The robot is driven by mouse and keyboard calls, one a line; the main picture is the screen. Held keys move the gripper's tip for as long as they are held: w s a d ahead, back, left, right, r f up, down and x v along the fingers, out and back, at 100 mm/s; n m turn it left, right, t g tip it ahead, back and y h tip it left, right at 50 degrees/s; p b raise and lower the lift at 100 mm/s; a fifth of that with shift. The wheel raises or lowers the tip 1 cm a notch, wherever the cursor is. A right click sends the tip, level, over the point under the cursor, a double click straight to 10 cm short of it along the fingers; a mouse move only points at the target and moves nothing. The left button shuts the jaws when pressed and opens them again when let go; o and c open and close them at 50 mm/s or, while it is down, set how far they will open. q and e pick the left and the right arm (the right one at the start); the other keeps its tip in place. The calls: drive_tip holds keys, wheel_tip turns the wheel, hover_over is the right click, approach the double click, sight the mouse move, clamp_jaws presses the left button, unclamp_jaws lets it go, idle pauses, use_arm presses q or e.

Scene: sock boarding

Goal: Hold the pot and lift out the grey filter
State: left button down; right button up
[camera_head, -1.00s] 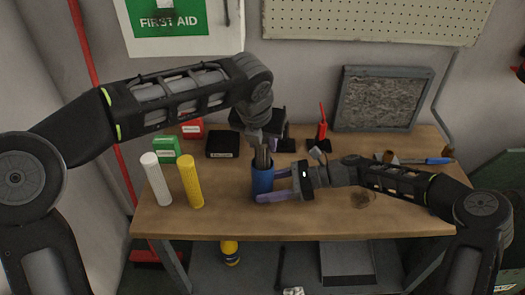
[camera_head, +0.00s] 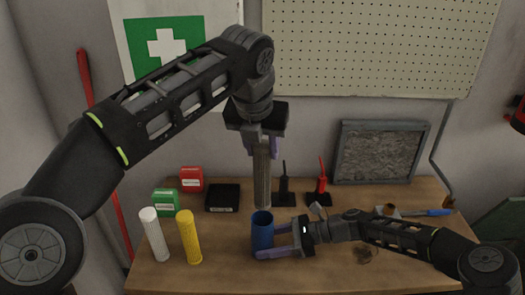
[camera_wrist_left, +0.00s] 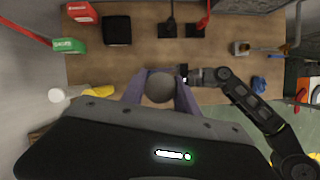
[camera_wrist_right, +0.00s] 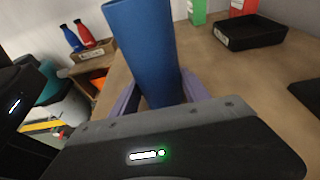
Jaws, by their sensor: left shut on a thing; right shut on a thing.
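The grey filter (camera_head: 262,178) is a long upright cylinder. My left gripper (camera_head: 262,140) is shut on its top and holds it above the pot. In the left wrist view the filter's round grey end (camera_wrist_left: 160,86) shows between the fingers. The blue pot (camera_head: 262,232) stands upright on the table with its open top showing, and the filter's lower end is just above its rim. My right gripper (camera_head: 280,254) is shut around the pot's lower part from the right. In the right wrist view the blue pot (camera_wrist_right: 148,50) rises between the fingers.
A yellow cylinder (camera_head: 189,238) and a white cylinder (camera_head: 155,236) stand left of the pot. Green (camera_head: 166,202) and red (camera_head: 191,179) boxes, a black tray (camera_head: 222,198) and black (camera_head: 284,185) and red (camera_head: 320,180) upright items are behind. The table (camera_head: 215,275) is clear in front.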

idle(0.4)
drive_tip(key=o, duration=1.1)
drive_tip(key=shift+c, duration=0.2)
drive_tip(key=shift+d, duration=0.1)
drive_tip(key=v, duration=1.2)
